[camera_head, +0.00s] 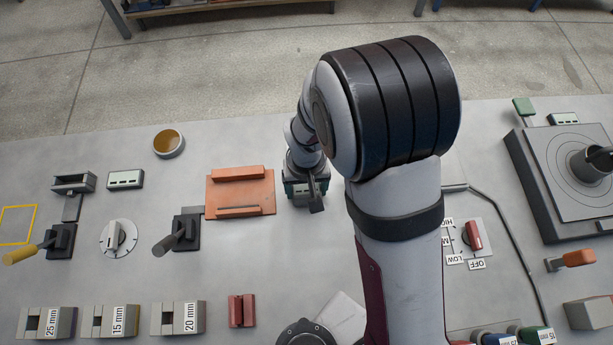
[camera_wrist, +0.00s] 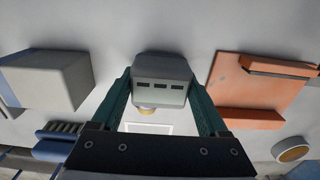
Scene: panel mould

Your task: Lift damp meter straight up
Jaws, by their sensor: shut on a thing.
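The damp meter (camera_wrist: 160,70) is a grey block with a pale face and a row of three dark slots. In the wrist view it sits between the teal fingers of my gripper (camera_wrist: 160,88), which are shut on its two sides. In the head view my gripper (camera_head: 305,188) is over the panel just right of the orange plate. There the meter is mostly hidden by my gripper and wrist. I cannot tell whether its underside touches the panel.
The orange plate (camera_head: 240,188) with raised bars lies close to the left of my gripper. A round cup (camera_head: 168,144), a lever (camera_head: 180,235) and a dial (camera_head: 118,238) stand farther left. A pale block (camera_wrist: 45,78) is left of the meter in the wrist view.

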